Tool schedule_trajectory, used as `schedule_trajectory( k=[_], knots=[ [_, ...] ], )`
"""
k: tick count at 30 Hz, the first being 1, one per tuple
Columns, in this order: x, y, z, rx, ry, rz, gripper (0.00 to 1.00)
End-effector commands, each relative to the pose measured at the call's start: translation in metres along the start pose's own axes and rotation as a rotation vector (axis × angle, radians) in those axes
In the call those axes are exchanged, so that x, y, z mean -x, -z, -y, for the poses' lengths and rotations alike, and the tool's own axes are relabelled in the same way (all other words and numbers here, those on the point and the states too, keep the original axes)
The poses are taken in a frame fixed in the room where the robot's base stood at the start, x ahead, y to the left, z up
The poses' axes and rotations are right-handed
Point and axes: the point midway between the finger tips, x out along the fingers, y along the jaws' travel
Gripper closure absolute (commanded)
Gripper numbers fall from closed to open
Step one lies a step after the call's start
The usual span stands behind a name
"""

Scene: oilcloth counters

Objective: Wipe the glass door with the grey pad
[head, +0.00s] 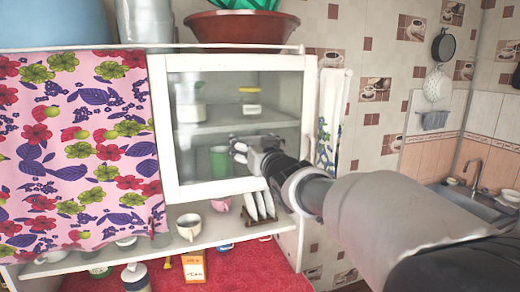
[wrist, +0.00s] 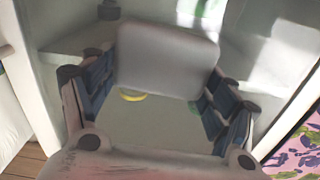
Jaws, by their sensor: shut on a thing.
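The glass door (head: 219,142) has a white frame and closes the upper right part of the white cupboard. Jars and a green cup show through its pane. My gripper (head: 240,152) is in front of the pane's lower right part, near the right frame post. In the wrist view, my gripper (wrist: 158,88) is shut on the grey pad (wrist: 168,60), a rounded rectangle between the fingers. The pane fills the view behind the pad. I cannot tell whether the pad touches the glass. In the head view the pad is not clearly distinguishable from the gripper.
A pink floral curtain (head: 75,150) hangs left of the door. Below, an open shelf (head: 150,248) holds cups and upright plates (head: 258,205). A brown basin (head: 242,28) stands on top. A patterned towel (head: 331,120) hangs on the right, with a sink (head: 485,203) farther right.

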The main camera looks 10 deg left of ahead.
Motion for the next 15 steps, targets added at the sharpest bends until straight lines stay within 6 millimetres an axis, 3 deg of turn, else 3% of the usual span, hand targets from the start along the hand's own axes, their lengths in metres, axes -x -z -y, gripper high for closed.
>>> schedule_trajectory(
  k=[15],
  knots=[
    [-0.003, -0.005, 0.037, 0.0, 0.002, -0.001, 0.41]
  ],
)
